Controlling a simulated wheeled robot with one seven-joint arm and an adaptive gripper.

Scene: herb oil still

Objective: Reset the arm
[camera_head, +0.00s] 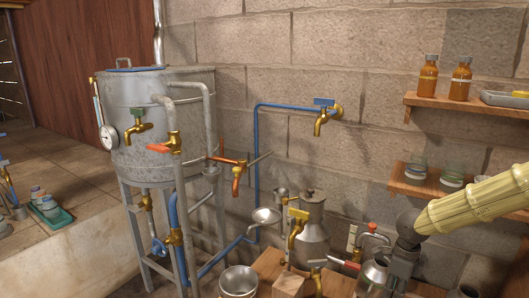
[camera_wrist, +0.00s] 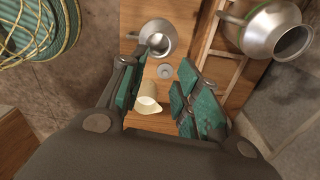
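My arm (camera_head: 478,204) reaches in from the right in the head view, in a pale yellow ribbed sleeve. My gripper points down over the wooden bench; its fingertips cannot be made out clearly in the head view. In the wrist view my gripper (camera_wrist: 163,85) is open, its two green-padded fingers well apart. Nothing is clasped between them. A small cream cup (camera_wrist: 148,105) shows in the gap, apparently on the bench below, beside a small grey disc (camera_wrist: 164,71).
A metal still (camera_head: 165,110) with pipes and brass taps stands left. A lidded metal can (camera_head: 313,232) and metal bowl (camera_head: 238,281) are near the bench. Shelves (camera_head: 470,108) hold amber bottles (camera_head: 460,78) at right. The wrist view shows an open metal vessel (camera_wrist: 158,37) and a larger jug (camera_wrist: 272,28).

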